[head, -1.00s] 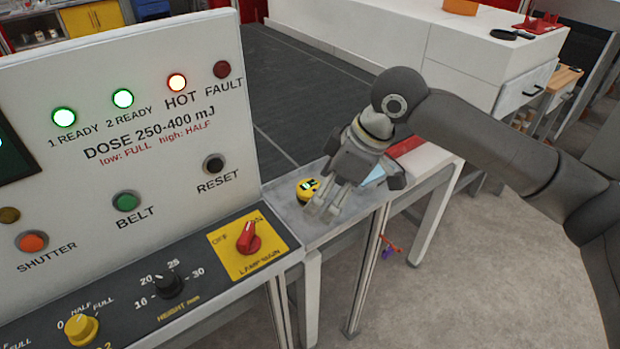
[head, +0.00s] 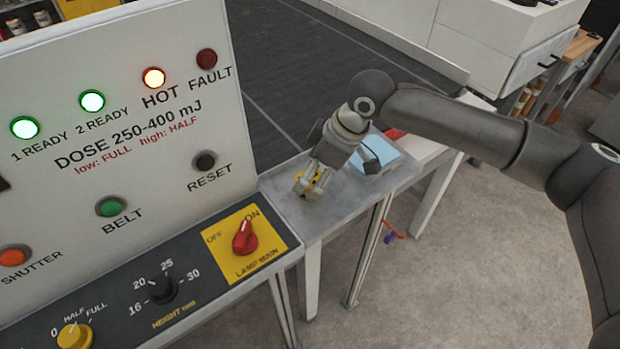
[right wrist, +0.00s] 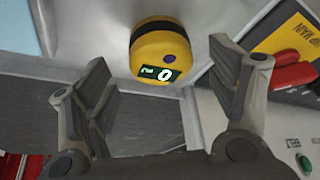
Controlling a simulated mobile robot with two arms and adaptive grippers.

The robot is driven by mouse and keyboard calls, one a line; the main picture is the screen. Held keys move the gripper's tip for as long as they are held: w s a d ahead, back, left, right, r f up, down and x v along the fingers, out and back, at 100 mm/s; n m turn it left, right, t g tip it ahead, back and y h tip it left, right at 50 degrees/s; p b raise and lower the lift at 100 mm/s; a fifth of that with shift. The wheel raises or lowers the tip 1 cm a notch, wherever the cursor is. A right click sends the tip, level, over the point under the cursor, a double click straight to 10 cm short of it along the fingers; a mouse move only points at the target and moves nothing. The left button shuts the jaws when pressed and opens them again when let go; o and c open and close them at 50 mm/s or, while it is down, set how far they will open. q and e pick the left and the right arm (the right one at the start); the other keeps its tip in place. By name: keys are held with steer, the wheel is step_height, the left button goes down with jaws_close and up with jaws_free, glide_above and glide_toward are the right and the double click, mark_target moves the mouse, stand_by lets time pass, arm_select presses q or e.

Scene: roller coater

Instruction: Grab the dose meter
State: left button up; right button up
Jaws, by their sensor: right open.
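The dose meter (right wrist: 160,52) is a round yellow puck with a small dark display reading 0 and a dark button. It rests on the grey metal shelf (head: 345,196) beside the control panel. In the head view the dose meter is mostly hidden behind my right gripper (head: 308,192), which points down over it. In the right wrist view my right gripper (right wrist: 165,105) is open, and the dose meter shows between and beyond its fingers. I cannot tell whether either finger touches it. My left gripper is not in view.
The control panel (head: 120,120) stands left of the shelf, with a red lamp switch (head: 245,238) close to my right gripper. A light blue sheet (head: 376,158) lies behind the gripper on the shelf. The dark belt (head: 270,80) runs behind.

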steer(key=shift+x, duration=1.05)
steer(key=shift+a+f, duration=0.15)
steer(key=shift+f, duration=0.15)
steer(key=c, duration=1.1)
steer(key=shift+c, duration=0.6)
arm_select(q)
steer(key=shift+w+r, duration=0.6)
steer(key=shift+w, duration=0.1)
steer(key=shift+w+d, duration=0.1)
